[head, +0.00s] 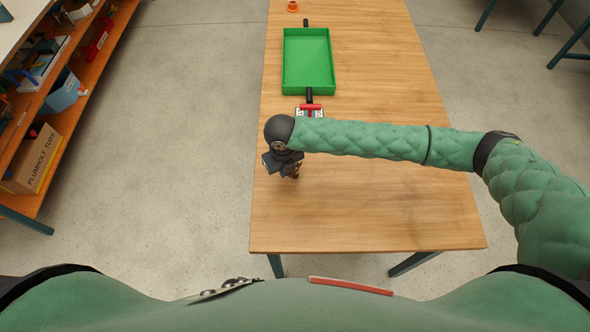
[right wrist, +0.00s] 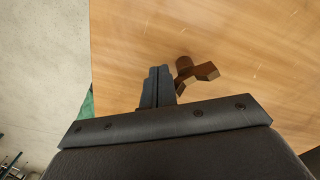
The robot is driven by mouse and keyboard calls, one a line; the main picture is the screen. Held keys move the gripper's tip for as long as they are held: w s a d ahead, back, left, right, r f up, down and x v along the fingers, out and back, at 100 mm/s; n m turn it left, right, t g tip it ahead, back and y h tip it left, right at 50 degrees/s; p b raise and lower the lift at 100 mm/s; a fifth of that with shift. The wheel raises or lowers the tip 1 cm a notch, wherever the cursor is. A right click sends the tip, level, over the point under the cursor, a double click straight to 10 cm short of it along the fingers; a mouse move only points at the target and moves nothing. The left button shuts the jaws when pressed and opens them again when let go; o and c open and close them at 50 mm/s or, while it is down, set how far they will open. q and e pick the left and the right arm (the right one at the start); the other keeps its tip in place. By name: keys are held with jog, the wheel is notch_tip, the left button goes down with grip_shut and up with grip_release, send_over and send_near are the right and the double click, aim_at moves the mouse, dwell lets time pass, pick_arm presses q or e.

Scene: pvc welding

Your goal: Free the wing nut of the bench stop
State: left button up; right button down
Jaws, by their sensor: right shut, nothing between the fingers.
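A brown, copper-coloured piece that looks like the wing nut (right wrist: 203,73) of the bench stop shows in the right wrist view, with a short round stub (right wrist: 184,62) beside it. In the head view a small brown part (head: 294,171) shows at the edge of my gripper, mostly hidden by it. My right gripper (head: 281,163) is low over the left side of the wooden bench. In the right wrist view its dark fingers (right wrist: 158,85) are together and empty, just left of the wing nut. I cannot tell whether they touch it. My left gripper is not in view.
A green tray (head: 308,62) with black handles lies further along the bench (head: 370,215). A red-handled item (head: 311,107) sits just beyond my right wrist, partly hidden. A small orange object (head: 293,6) stands at the far end. Shelves (head: 75,100) stand at left; the bench's near right is clear.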

jog(key=shift+s+d+p, duration=0.45)
jog(key=shift+s+p, duration=0.25)
dwell(1.1)
notch_tip(320, 180, up, 6)
jog(key=p, duration=0.4)
dwell(0.5)
dwell(0.5)
